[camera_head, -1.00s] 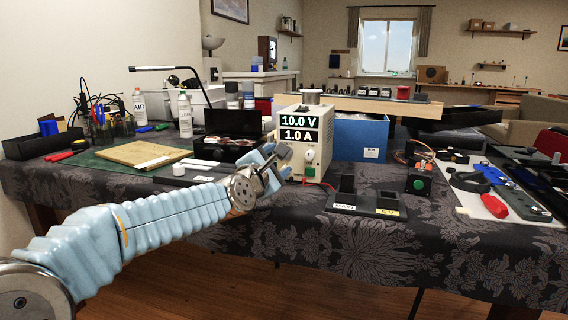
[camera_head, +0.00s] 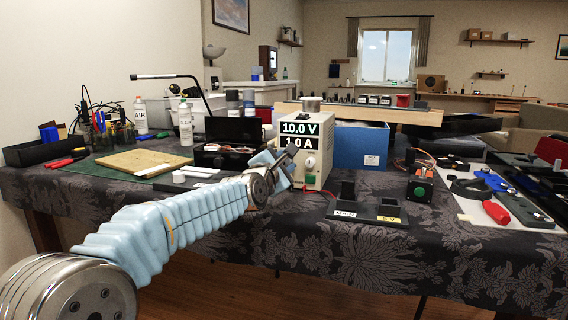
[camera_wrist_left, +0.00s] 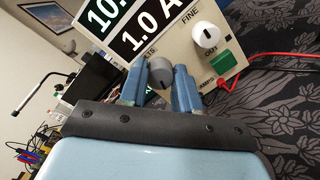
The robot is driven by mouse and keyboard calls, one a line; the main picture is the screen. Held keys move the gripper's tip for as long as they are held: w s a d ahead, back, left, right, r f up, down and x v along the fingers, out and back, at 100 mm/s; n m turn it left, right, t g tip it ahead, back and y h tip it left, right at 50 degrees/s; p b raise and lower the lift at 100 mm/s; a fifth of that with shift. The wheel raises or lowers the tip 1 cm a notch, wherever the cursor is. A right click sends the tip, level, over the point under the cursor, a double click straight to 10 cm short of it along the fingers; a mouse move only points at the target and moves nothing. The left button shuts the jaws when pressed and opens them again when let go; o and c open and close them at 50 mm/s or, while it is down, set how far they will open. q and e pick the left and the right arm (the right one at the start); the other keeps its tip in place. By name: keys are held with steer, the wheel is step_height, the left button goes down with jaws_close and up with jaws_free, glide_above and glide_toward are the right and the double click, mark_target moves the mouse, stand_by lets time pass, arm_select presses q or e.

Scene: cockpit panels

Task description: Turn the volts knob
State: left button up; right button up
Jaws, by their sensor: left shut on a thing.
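The power supply (camera_head: 306,150) stands on the table, its display reading 10.0 V and 1.0 A. In the left wrist view, the grey volts knob (camera_wrist_left: 159,74) sits below the display, its label partly hidden with "TS" showing. My left gripper (camera_head: 283,160) is at the lower left of the supply's front. In the wrist view, its two blue fingers (camera_wrist_left: 160,78) stand on either side of the grey knob, shut on it. A white knob (camera_wrist_left: 206,35) near the word FINE and a green button (camera_wrist_left: 222,62) sit to the right. My right gripper is not in view.
A black holder (camera_head: 367,213) stands right of the supply, with a red lead nearby. A blue box (camera_head: 361,146) is behind, and a green-button box (camera_head: 419,191) is further right. A green mat with a wooden board (camera_head: 143,162) lies left. The table front has free room.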

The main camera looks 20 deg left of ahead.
arm_select(q)
steer(key=shift+c, duration=0.3)
steer(key=m+p, duration=0.1)
steer(key=m, duration=0.2)
steer(key=shift+m, duration=0.4)
steer(key=shift+f+m+p, duration=0.15)
steer(key=shift+m+p, duration=0.95)
steer(key=shift+m, duration=0.8)
steer(key=shift+d+g, duration=0.1)
steer(key=shift+g, duration=0.2)
steer(key=o, duration=1.1)
steer(key=shift+c, duration=0.2)
